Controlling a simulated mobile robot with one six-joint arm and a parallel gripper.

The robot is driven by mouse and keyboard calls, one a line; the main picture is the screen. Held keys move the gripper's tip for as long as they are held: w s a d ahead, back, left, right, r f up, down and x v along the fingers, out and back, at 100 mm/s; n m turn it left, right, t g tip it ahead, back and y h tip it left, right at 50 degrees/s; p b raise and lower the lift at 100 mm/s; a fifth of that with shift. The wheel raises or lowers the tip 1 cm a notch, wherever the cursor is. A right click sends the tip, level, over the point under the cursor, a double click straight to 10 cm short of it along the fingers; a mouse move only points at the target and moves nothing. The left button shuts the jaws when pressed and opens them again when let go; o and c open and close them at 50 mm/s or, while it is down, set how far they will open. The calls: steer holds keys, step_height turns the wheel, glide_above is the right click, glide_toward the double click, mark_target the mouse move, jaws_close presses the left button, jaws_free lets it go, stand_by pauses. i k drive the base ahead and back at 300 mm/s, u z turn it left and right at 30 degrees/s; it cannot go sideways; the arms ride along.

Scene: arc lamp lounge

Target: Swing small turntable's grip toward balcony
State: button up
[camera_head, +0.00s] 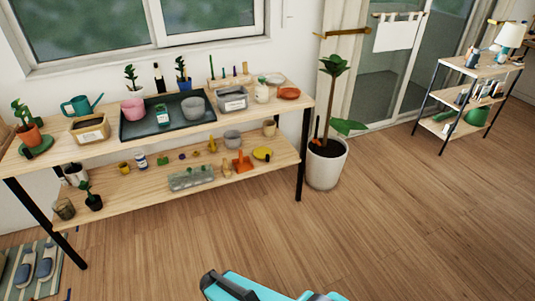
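A round green disc (37,147) lies at the left end of the plant bench's upper shelf, with a potted plant in an orange pot (29,134) on it. It looks like the small turntable, but I cannot make out its grip. A yellow disc (262,154) lies at the right of the lower shelf; I cannot tell what it is. The glass balcony door (401,60) stands behind, right of the bench. Teal and black parts of my arm show at the bottom edge, well in front of the bench. My gripper's fingers are not visible.
The wooden bench (65,150) holds a teal watering can (82,105), a dark tray (127,130), pots and small tools. A tall plant in a white pot (326,168) stands at its right end. A shelf rack (462,95) stands far right. Slippers (46,262) lie bottom left. The middle floor is clear.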

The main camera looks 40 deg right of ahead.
mark_target(262, 153)
steer(key=z, duration=0.05)
steer(key=i, duration=1)
steer(key=u, duration=0.05)
